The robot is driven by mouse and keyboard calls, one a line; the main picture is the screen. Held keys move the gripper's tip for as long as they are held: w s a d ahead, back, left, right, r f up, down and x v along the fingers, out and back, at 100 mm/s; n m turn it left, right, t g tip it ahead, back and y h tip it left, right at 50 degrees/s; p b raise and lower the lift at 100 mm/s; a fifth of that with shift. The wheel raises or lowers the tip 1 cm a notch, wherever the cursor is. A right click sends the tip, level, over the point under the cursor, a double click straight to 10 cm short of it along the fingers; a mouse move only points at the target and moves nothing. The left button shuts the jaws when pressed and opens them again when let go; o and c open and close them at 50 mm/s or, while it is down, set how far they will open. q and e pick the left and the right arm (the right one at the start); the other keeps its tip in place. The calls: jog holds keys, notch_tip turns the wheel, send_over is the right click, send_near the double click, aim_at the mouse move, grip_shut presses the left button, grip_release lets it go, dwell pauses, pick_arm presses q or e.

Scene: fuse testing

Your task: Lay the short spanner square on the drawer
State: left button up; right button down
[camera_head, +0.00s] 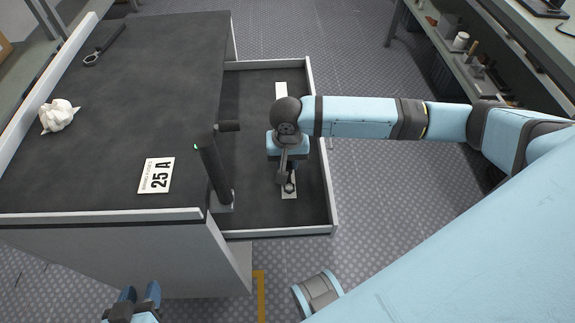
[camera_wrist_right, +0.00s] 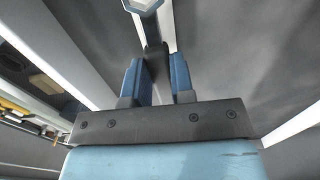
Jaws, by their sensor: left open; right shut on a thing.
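The short spanner (camera_head: 283,178) is held over the open drawer (camera_head: 256,223), its lower end above a white strip (camera_head: 289,215) on the drawer floor. My right gripper (camera_head: 288,160) is shut on it, pointing down; the wrist hides part of the spanner. In the right wrist view, the fingers (camera_wrist_right: 156,82) are closed around the dark handle, with a pale ring end (camera_wrist_right: 144,5) beyond them. I cannot tell whether the spanner touches the drawer floor. My left gripper (camera_head: 139,298) is open and empty in front of the bench, away from the drawer.
The dark bench top (camera_head: 150,85) lies left of the drawer. A dark post (camera_head: 214,168) with a green light stands by the drawer's left side. Shelves stand at the right.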

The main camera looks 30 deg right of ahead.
jog(key=shift+f, duration=0.7)
jog(key=c, duration=1)
grip_release()
jog(key=shift+f, duration=0.15)
